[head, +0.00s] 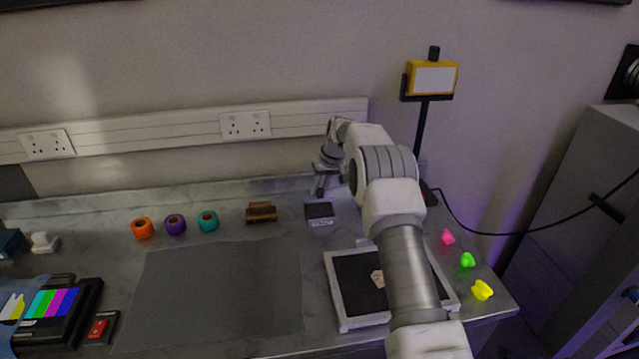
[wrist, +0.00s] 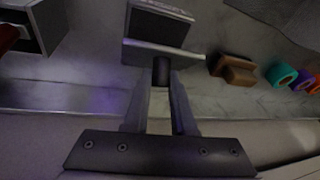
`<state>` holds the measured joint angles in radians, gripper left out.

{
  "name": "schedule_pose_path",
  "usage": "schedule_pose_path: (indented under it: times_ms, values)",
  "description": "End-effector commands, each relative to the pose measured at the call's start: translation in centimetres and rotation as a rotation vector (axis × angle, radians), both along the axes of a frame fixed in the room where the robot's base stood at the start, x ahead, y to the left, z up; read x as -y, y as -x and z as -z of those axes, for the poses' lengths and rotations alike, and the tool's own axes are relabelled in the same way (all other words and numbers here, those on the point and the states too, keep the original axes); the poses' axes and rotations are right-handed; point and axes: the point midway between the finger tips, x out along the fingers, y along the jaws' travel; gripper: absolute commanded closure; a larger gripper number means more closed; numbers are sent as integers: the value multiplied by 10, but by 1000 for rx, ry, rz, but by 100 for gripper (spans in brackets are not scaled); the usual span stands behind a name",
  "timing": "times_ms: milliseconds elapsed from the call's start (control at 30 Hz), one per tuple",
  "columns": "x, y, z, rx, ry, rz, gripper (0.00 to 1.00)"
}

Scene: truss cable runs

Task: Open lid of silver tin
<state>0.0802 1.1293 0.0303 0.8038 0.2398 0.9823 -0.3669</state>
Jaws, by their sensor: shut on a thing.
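The silver tin (head: 320,221) is a small box near the back of the worktop, with a dark top and a pale front. In the wrist view the tin (wrist: 158,27) is at the top centre. A pale flat plate (wrist: 185,55), apparently its lid, runs along the tin's wall side; I cannot tell its exact angle. A short dark knob (wrist: 162,70) joins the plate. My gripper (wrist: 162,84) is shut on this knob. In the head view my gripper (head: 318,190) is just behind the tin, partly hidden by my wrist.
A brown block (head: 261,212) and several coloured rolls (head: 175,224) lie left of the tin. A white-framed tray (head: 345,323) is in front, under my arm. A yellow device on a stand (head: 432,78) is to the right. The wall is close behind. The grey mat (head: 215,290) is clear.

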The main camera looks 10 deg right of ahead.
Motion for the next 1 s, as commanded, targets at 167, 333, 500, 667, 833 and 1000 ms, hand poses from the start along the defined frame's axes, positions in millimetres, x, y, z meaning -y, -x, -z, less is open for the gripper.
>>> schedule_pose_path:
  times_ms: [167, 333, 500, 667, 833, 1000]
  values:
    - [0, -1, -1, -18, 0, 0, 100]
    - [0, -1, -1, -24, 1, 0, 100]
    - [1, -1, 0, -24, 1, 0, 100]
    - [1, -1, 0, -24, 1, 0, 74]
    - [1, -1, 0, -23, 0, 0, 46]
    - [0, -1, -1, -23, 0, 0, 46]
